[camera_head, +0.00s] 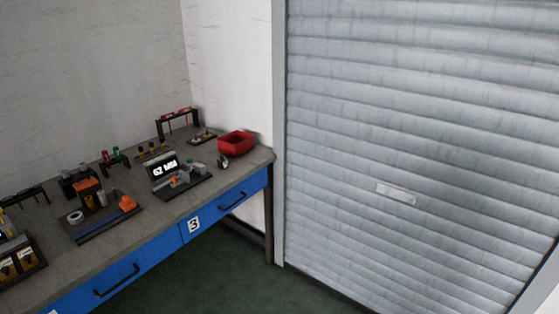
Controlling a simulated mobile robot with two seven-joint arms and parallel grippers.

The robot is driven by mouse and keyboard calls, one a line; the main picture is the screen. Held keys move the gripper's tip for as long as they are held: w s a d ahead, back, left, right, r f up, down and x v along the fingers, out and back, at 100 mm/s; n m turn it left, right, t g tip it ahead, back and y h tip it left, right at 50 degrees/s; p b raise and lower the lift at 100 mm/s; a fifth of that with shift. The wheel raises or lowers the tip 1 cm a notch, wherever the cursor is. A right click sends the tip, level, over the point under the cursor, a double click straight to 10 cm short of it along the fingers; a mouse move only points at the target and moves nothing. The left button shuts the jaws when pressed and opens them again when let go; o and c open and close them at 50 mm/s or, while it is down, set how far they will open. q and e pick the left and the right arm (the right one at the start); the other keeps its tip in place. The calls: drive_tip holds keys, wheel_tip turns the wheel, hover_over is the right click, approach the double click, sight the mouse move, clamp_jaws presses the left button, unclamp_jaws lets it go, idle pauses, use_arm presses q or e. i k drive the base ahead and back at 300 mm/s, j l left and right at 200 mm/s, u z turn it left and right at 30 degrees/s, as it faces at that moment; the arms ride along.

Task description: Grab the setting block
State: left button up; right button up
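Neither of my grippers is in view. The setting block cannot be picked out with certainty among the small items on the workbench (130,221). A dark sign or display reading what looks like "62 MM" (164,168) stands upright towards the bench's right part. Directly in front of it is a dark base plate (199,187) carrying small grey, green and orange parts. Further left, another dark base plate (100,229) carries an orange and black device (88,190), a pale ring (75,217) and an orange block (127,203).
A red bin (236,143) stands near the bench's right end. A dark frame with red items (178,121) is behind. Blue drawers (144,266) run along the bench front. A grey roller shutter (420,130) fills the right side. Green floor (225,275) is open between bench and shutter.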

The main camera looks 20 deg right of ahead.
sight(222, 162)
drive_tip(key=z, duration=0.3)
drive_tip(key=i+u, duration=0.1)
drive_tip(key=u, duration=0.25)
drive_tip(key=l+u, duration=0.15)
drive_tip(key=u, duration=0.2)
drive_tip(key=i+l+u, duration=0.1)
drive_tip(key=u, duration=0.3)
drive_tip(key=i+l+u, duration=0.25)
drive_tip(key=l, duration=0.2)
drive_tip(key=l+u, duration=0.25)
drive_tip(key=l, duration=0.2)
drive_tip(key=i+l+u, duration=0.2)
drive_tip(key=l, duration=0.75)
drive_tip(key=k+j, duration=0.05)
drive_tip(key=k, duration=0.05)
